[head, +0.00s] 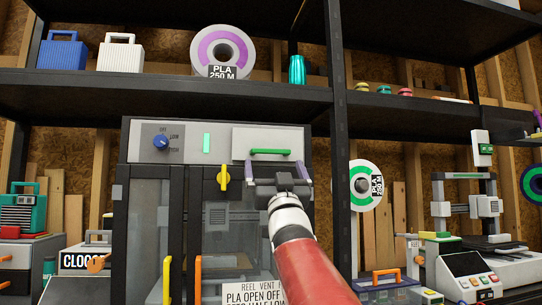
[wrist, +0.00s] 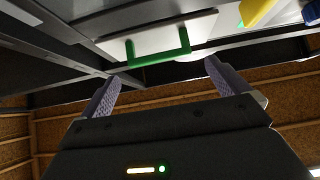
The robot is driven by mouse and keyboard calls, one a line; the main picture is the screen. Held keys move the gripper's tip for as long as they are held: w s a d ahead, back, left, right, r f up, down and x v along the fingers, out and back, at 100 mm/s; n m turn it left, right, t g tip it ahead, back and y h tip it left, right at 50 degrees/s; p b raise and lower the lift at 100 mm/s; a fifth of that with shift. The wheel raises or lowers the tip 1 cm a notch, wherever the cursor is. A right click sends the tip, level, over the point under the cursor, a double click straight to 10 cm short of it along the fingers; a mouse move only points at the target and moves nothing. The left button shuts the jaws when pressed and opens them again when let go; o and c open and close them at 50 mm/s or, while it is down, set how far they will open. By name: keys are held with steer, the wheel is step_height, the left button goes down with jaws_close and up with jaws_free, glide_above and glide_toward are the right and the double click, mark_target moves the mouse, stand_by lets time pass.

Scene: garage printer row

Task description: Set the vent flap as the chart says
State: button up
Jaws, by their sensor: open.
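The vent flap (head: 290,139) is a white panel at the upper right of the printer enclosure, with a green bar handle (head: 270,151) along its lower part. It looks flat against the front. My gripper (head: 276,170) is open and empty just below the handle. In the wrist view the handle (wrist: 158,53) shows beyond and between the spread fingertips, apart from them. The chart (head: 252,292) at the bottom reads "REEL VENT", "PLA OPEN OFF" and a partly cut line with "HALF LOW"; my arm covers its right side.
A blue knob (head: 160,142) with OFF, LOW and a third mark sits at the enclosure's upper left. A yellow latch (head: 223,178) is left of my gripper. Orange and yellow door handles (head: 197,279) stand out below. A black shelf post (head: 339,150) rises on the right.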

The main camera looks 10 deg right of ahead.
mark_target(272, 153)
steer(key=p+x, duration=0.3)
steer(key=x, duration=0.2)
steer(key=shift+w+r, duration=0.15)
steer(key=shift+r, duration=0.15)
steer(key=shift+w+d+r+p, duration=0.1)
steer(key=shift+w+r+p, duration=0.35)
steer(key=shift+w, duration=0.15)
steer(key=shift+f, duration=0.1)
steer(key=c, duration=1.1)
